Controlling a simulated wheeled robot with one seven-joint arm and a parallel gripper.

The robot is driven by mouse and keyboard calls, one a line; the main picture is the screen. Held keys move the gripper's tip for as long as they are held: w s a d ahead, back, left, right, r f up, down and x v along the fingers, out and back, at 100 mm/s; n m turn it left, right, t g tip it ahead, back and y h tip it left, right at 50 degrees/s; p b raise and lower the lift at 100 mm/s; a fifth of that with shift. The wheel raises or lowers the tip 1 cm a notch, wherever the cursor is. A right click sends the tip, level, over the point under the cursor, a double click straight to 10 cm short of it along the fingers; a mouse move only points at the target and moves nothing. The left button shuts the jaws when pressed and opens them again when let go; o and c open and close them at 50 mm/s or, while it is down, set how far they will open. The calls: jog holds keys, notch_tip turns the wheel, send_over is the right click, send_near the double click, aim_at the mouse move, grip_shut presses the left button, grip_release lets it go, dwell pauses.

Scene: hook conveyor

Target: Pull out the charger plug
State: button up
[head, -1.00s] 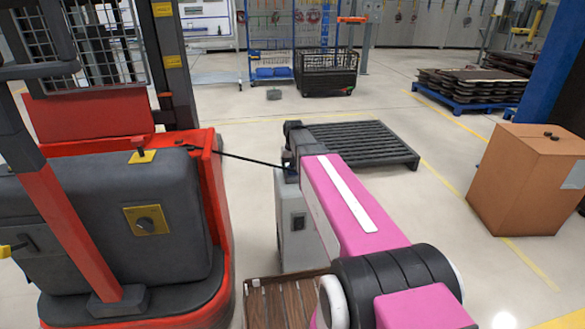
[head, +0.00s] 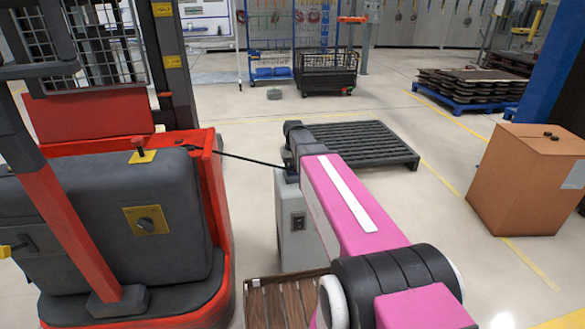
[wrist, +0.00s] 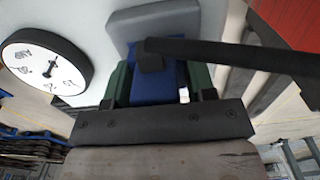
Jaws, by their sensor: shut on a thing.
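The charger plug (wrist: 152,90) is blue, with a black cable (wrist: 225,54) running from it to the right in the wrist view. My gripper (wrist: 160,76) is shut on the plug, with dark green fingers on both sides of it. A grey housing (wrist: 146,24) lies directly beyond the plug; I cannot tell how deep the plug sits in it. In the head view the grey charger cabinet (head: 293,222) stands under the end of my pink arm, which hides most of the plug. The cable (head: 250,160) stretches from there to the red truck (head: 212,180).
The red truck stands close on the left. A slatted brown pallet (head: 280,300) lies low in front. A black pallet (head: 362,143) is behind the arm, and a cardboard box (head: 525,180) stands at right. A round white dial (wrist: 42,60) shows in the wrist view.

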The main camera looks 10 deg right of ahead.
jog(key=shift+r, duration=0.15)
jog(key=shift+r, duration=2.85)
